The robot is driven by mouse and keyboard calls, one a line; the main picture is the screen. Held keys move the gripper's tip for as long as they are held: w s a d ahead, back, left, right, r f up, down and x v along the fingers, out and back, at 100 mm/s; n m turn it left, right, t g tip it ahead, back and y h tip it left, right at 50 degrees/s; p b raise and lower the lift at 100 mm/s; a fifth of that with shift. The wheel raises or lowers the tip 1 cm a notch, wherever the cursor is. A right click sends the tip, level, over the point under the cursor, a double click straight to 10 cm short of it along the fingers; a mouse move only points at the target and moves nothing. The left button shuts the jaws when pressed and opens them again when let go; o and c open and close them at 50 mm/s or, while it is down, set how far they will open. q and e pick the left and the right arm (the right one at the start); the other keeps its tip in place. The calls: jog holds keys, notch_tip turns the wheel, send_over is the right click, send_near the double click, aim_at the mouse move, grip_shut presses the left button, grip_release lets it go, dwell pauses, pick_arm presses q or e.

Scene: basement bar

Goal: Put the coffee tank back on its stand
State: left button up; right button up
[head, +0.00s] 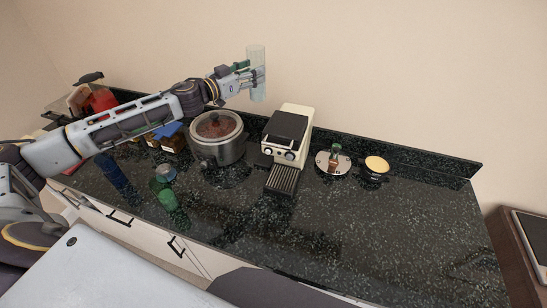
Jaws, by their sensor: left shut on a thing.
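A tall, clear, pale-green cylinder (257,90), which looks like the coffee tank, is held upright in the air in front of the wall. My left gripper (256,76) is shut on its side, well above the counter. Below and to the right, a white coffee machine (298,117) with a dark top and a ridged drip tray stands on the counter. Right of the machine lies a round, pale disc (325,168) with a small green and brown piece upright on it. I cannot tell for sure which of these is the stand. My right gripper is out of view.
A steel pot (222,152) with a glass lid stands left of the machine, below my left arm. A yellow-topped round item (376,165) is right of the disc. Green glasses (168,200) stand near the front edge. The dark counter (400,230) is clear at front right.

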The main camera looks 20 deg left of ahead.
pick_arm(q)
jog(key=shift+d+m+g+h, duration=0.35)
jog(key=shift+d+h, duration=0.25)
jog(key=shift+d, duration=0.4)
jog(key=shift+d, duration=0.1)
jog(key=shift+f, duration=0.1)
notch_tip(320, 180, down, 24)
jog(key=b, duration=0.2)
dwell(1.7)
jog(key=shift+f, duration=0.15)
jog(key=shift+f, duration=1.8)
